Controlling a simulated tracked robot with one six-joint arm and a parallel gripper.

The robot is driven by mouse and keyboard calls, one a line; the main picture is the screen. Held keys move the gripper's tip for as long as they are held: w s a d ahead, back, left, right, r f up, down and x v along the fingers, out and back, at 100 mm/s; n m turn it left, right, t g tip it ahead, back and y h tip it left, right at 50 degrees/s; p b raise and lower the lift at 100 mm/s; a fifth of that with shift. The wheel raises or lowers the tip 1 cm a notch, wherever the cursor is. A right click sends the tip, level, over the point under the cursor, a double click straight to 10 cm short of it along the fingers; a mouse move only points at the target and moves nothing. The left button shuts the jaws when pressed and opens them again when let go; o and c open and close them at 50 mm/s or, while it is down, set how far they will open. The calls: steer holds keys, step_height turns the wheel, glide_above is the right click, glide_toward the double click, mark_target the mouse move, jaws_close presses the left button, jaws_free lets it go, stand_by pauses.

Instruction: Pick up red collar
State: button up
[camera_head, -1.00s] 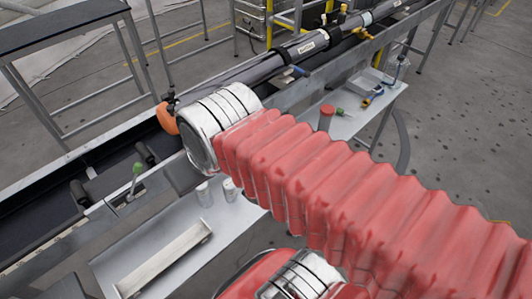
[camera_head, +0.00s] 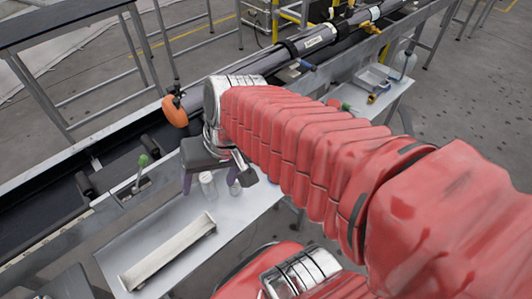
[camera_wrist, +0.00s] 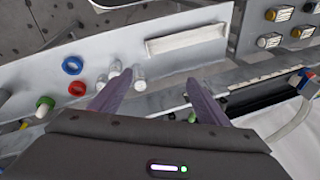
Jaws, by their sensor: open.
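The red collar (camera_wrist: 77,88) is a small red ring on the grey metal shelf, at the left of the wrist view. It lies just below a blue ring (camera_wrist: 72,65) and apart from it. My gripper (camera_wrist: 159,76) is open, with its two purple fingers spread and nothing held between them. The collar is outside the jaws, left of the left finger. In the head view my gripper points down over the shelf near two white bottles. I cannot clearly make out the collar there; my red-sleeved arm covers much of the shelf's right part.
White bottles (camera_wrist: 139,80) stand near the left finger. A green-capped item (camera_wrist: 44,104) is at the far left. A long pale tray (camera_head: 168,252) lies on the shelf (camera_head: 232,222). An orange float (camera_head: 174,110) and a green-topped lever (camera_head: 142,161) are by the dark trough.

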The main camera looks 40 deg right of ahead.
steer(key=w+d+f+m+t+y, duration=0.2)
steer(key=w+d+f+m+y, duration=0.25)
steer(key=m, duration=0.45)
steer(key=w+d+f+m+t+y, duration=0.2)
steer(key=w+d+f+m+t, duration=0.1)
steer(key=d+f+m, duration=0.4)
steer(key=s+d+f+m+t+h, duration=0.1)
steer(key=d+f+m+h, duration=0.2)
steer(key=d+f+m, duration=0.1)
steer(key=s+d+f+m+t+h, duration=0.2)
steer(key=d+f+m, duration=0.3)
steer(key=d+m, duration=0.2)
steer(key=s+d+f+m+t+h, duration=0.2)
steer(key=d+f+m+h, duration=0.1)
steer(key=d, duration=0.5)
steer(key=shift+s+f+m+h, duration=0.2)
steer(key=shift+f+m+h, duration=0.15)
steer(key=shift+f+m, duration=0.65)
steer(key=shift+r, duration=0.25)
steer(key=x, duration=0.8)
steer(key=shift+w, duration=0.35)
